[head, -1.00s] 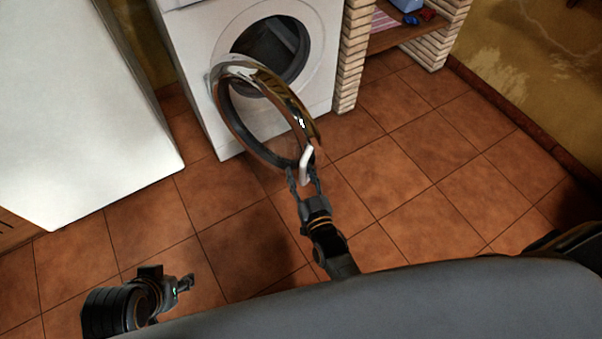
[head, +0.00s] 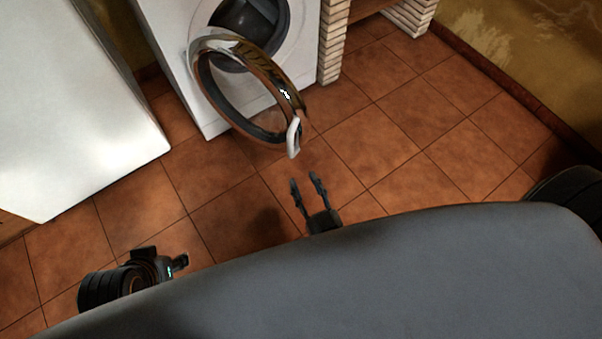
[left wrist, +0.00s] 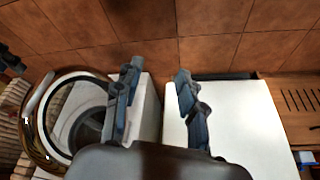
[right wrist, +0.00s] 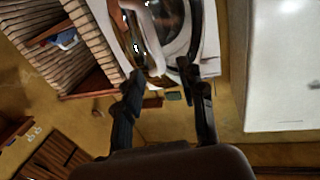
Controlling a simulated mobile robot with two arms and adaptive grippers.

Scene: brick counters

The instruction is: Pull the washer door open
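The white washer (head: 165,75) stands at the top of the head view. Its round door (head: 250,128), a dark and chrome ring with a white handle (head: 294,138), is swung wide open towards me, baring the dark drum (head: 245,35). My right gripper (head: 305,180) is open and empty, just below the handle and apart from it; its spread fingers also show in the right wrist view (right wrist: 160,72), with the door ring (right wrist: 133,40) beyond. My left gripper (head: 182,262) is low at the left, far from the door; the left wrist view (left wrist: 155,75) shows it open and empty.
A large white appliance (head: 75,100) stands to the left of the washer. A brick counter support (head: 334,35) is close on the washer's right. The tiled floor (head: 400,135) is clear in front of the washer and to the right.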

